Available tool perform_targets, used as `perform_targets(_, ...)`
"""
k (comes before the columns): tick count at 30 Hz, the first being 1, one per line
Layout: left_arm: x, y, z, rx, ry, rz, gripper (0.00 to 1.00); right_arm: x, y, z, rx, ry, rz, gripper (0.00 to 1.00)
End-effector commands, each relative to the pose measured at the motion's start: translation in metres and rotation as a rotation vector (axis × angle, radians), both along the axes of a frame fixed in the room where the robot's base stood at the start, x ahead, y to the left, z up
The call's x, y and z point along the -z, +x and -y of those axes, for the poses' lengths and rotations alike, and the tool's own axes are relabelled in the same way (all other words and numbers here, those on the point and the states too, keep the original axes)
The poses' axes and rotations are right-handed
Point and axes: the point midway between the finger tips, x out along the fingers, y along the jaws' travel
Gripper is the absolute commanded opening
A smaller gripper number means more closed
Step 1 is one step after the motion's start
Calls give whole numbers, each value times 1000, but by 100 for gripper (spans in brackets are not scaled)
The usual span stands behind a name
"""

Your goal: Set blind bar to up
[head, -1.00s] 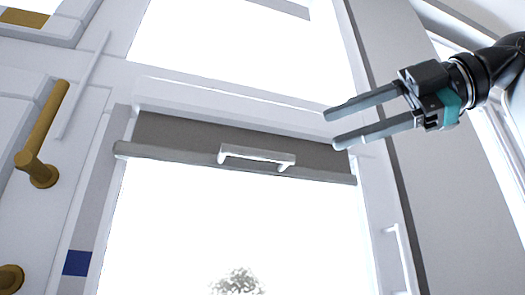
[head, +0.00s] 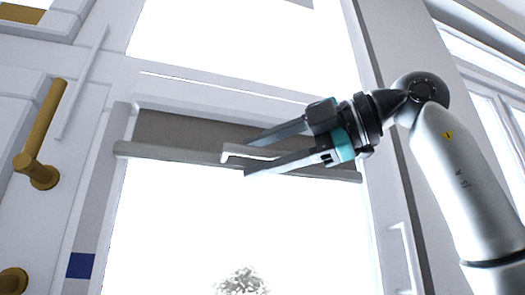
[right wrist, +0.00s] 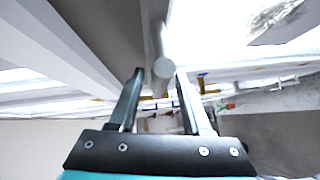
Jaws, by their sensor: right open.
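The blind bar (head: 170,151) is a grey horizontal rail along the lower edge of a short dark grey blind (head: 180,131), near the top of a bright window. A white handle (head: 232,150) is fixed at its middle, and my fingers hide part of it. My right gripper (head: 250,158) is open, one finger above and one below the handle's level in the head view. In the right wrist view, a pale rounded bar end (right wrist: 163,68) shows between the open fingers (right wrist: 160,100); contact cannot be told. My left gripper is not in view.
A brass handle (head: 42,130) stands out from a white door or panel at the left, with another brass knob (head: 12,282) below. White window frame parts (head: 395,150) stand at the right, close to my right arm. The space below the bar is clear.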

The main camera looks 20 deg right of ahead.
Motion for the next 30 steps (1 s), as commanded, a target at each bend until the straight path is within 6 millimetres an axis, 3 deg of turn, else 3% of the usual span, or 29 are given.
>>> perform_targets(2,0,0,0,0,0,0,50,0,0,0,0,0,0,49)
perform_targets(15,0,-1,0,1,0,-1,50,0,0,0,0,0,0,0)
perform_targets(30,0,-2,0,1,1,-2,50,0,-1,0,0,1,1,0)
